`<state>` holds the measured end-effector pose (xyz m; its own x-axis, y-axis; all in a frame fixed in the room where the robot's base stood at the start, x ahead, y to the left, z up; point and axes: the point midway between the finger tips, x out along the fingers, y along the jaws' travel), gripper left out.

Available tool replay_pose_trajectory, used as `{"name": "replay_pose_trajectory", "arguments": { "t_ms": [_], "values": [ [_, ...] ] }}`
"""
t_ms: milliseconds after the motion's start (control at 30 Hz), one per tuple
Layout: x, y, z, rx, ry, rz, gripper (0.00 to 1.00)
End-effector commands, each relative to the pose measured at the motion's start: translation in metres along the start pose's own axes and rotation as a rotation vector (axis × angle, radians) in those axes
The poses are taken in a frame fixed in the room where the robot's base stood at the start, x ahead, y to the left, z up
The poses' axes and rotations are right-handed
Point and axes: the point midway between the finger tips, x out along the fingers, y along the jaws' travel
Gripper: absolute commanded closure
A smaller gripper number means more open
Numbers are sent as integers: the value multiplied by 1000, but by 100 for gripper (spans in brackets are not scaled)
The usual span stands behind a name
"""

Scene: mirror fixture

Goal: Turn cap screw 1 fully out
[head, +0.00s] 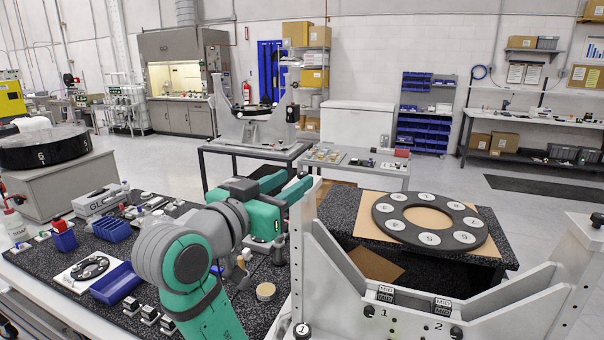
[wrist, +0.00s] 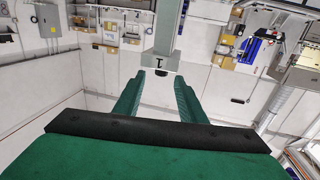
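The grey mirror fixture (head: 335,265) stands at the front right in the head view. A black cap screw (head: 370,311) sits in its front face beside the printed number 1. Another black screw (head: 456,332) sits beside the number 2. My gripper (head: 292,184) is beside the top of the fixture's left post, well above and left of screw 1. In the wrist view my gripper (wrist: 159,80) has its two green fingers apart with nothing held between them. Beyond the fingertips is a grey post (wrist: 160,58) marked T, with a small dark knob under it.
A black ring with numbered white discs (head: 386,208) lies on a brown sheet on the dark table behind the fixture. A blue tray (head: 115,284), a blue bin (head: 65,241) and small metal parts crowd the bench at left. A round tan disc (head: 266,292) lies near the fixture.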

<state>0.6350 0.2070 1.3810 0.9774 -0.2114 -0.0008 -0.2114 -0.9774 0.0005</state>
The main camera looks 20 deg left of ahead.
Motion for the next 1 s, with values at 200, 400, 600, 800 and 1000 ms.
{"name": "replay_pose_trajectory", "arguments": {
  "t_ms": [200,400,600,800,1000],
  "values": [
    [33,-3,0,-1,0,-3,63],
    [49,-4,0,0,0,-6,63],
    [52,-4,0,0,0,-7,63],
    [52,-4,0,0,0,-7,77],
    [51,-4,0,0,0,-7,100]
  ]
}}
